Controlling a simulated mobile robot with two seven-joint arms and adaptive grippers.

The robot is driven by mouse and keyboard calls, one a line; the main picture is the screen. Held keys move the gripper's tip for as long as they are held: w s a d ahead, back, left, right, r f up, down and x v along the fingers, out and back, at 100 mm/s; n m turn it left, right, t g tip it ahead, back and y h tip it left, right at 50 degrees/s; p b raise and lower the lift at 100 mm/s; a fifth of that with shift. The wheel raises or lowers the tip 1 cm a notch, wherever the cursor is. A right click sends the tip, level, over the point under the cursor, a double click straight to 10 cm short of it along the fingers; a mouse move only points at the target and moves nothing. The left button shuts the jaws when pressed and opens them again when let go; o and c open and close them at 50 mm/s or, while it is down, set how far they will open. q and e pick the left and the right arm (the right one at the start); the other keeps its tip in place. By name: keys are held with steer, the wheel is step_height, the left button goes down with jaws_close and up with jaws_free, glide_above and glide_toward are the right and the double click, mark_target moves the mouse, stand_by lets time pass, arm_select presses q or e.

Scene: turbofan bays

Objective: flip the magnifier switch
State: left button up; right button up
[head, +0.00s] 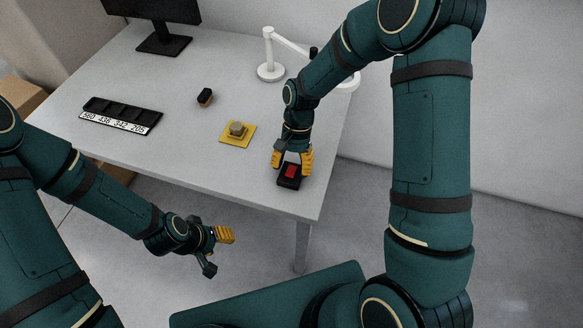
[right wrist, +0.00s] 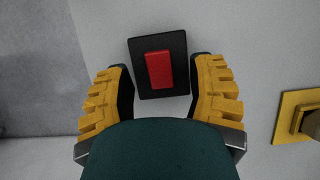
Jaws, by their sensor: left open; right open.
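The magnifier switch is a red rocker (head: 291,171) on a black base near the table's front right corner. In the right wrist view the red rocker (right wrist: 159,70) sits on its black plate (right wrist: 177,42), just ahead of the fingers. My right gripper (head: 292,163) is open above the switch, its yellow fingers on either side of it; in the right wrist view the gripper (right wrist: 160,90) holds nothing. Contact with the switch cannot be told. The white magnifier arm (head: 290,45) stands at the back, partly hidden by my right arm. My left gripper (head: 222,250) is open and empty, in front of the table.
A yellow plate with a grey knob (head: 238,130) lies left of the switch. A small dark block (head: 205,97), a black numbered tray (head: 120,113) and a monitor (head: 165,40) are on the grey table (head: 190,165). A cardboard box (head: 22,95) stands left.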

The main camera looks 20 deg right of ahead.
steer(key=shift+s+f, duration=0.15)
steer(key=shift+f, duration=0.2)
steer(key=shift+o, duration=0.2)
jaws_close()
steer(key=shift+s+a+t+h, duration=0.2)
steer(key=shift+t+h, duration=0.3)
steer(key=shift+t, duration=0.2)
steer(key=shift+s+f+t+h+b, duration=0.1)
steer(key=shift+s+t+h+b, duration=0.05)
steer(key=shift+t+h+b, duration=0.9)
steer(key=shift+t, duration=0.35)
